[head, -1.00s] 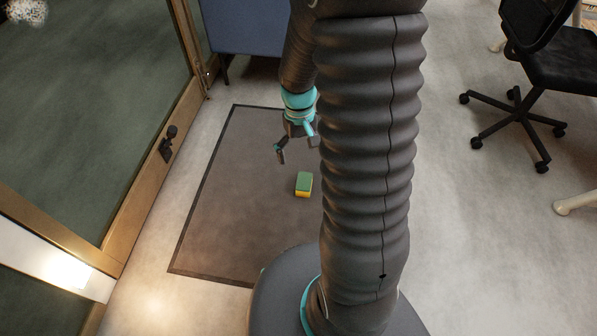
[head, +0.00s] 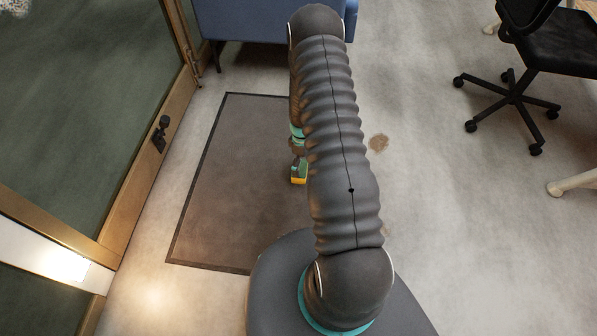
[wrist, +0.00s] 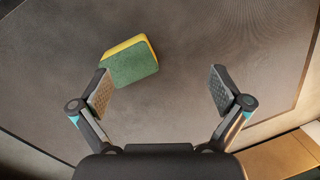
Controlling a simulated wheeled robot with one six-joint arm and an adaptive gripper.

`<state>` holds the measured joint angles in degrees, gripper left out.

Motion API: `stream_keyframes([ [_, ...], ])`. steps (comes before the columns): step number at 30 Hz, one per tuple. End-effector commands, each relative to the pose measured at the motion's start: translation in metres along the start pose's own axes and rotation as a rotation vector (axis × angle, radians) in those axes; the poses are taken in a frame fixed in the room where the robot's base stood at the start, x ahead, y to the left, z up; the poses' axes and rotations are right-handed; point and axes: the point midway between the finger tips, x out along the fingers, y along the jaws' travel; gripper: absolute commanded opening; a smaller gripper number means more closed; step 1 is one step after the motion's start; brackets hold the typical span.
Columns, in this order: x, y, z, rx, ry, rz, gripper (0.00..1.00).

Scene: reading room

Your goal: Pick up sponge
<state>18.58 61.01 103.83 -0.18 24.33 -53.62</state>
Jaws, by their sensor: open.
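The sponge (head: 299,174), green on one face and yellow on the other, lies on the dark floor mat (head: 225,190). My gripper (head: 298,162) is low over the mat beside the sponge, partly hidden by my arm. In the wrist view the sponge (wrist: 131,64) is at the upper left, green side towards the camera. My gripper's open fingers (wrist: 160,93) are wide apart. The sponge is ahead of the left finger and partly overlapped by it in the picture; the space between the fingers is mostly bare mat. I cannot tell whether finger and sponge touch.
A glass door with a wooden frame (head: 150,165) stands along the left. A blue sofa-like piece (head: 250,22) is at the back. A black swivel chair (head: 515,95) stands at the right. Bare floor lies between it and my arm.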

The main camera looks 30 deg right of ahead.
Motion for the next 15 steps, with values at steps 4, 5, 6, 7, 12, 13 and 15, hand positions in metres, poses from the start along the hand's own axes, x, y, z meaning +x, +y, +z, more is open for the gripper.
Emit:
stream_keyframes([
  [4, -0.011, 0.03, -0.021, -0.155, 0.056, 0.088, 1.0],
  [5, -0.012, 0.033, -0.024, -0.185, 0.061, 0.101, 1.0],
  [6, -0.013, 0.036, -0.026, -0.222, 0.067, 0.115, 1.0],
  [7, -0.013, 0.038, -0.027, -0.248, 0.07, 0.123, 1.0],
  [12, -0.013, 0.042, -0.029, -0.347, 0.074, 0.146, 1.0],
  [13, -0.011, 0.042, -0.029, -0.355, 0.073, 0.146, 1.0],
  [15, -0.005, 0.042, -0.03, -0.363, 0.071, 0.144, 1.0],
])
